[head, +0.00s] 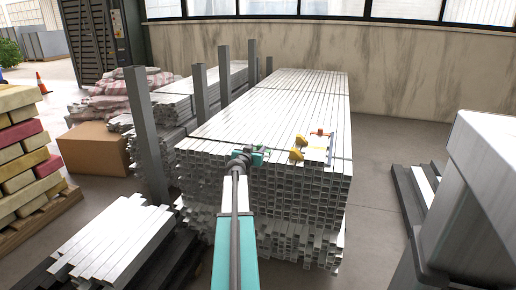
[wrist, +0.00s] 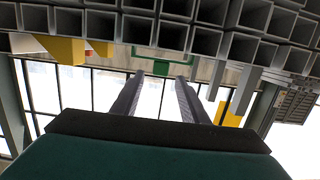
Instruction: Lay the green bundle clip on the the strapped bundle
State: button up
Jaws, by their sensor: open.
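The strapped bundle (head: 285,105) is a tall stack of square metal tubes with thin dark straps across its top, in the middle of the head view. My gripper (head: 250,155) is at its near upper edge; the fingers are hard to make out there. In the wrist view, which looks upside down, my gripper (wrist: 158,76) is open with its two dark fingers apart and nothing held. A green bracket-like piece (wrist: 160,50), seemingly the green clip, shows past the fingertips. The tube ends (wrist: 205,40) of the bundle run along the top. I cannot tell the clip's distance.
Yellow pieces (head: 297,154) and an orange-red piece (head: 320,132) sit on the bundle's top, right of my gripper. Grey posts (head: 148,135) stand along its left. Loose tubes (head: 110,235) lie front left. A grey block (head: 475,200) stands at right. The floor between is clear.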

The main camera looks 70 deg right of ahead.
jog(key=a+r, duration=0.1)
jog(key=a, duration=0.5)
jog(key=shift+s+a, duration=0.2)
jog(key=shift+a, duration=0.15)
dwell(0.6)
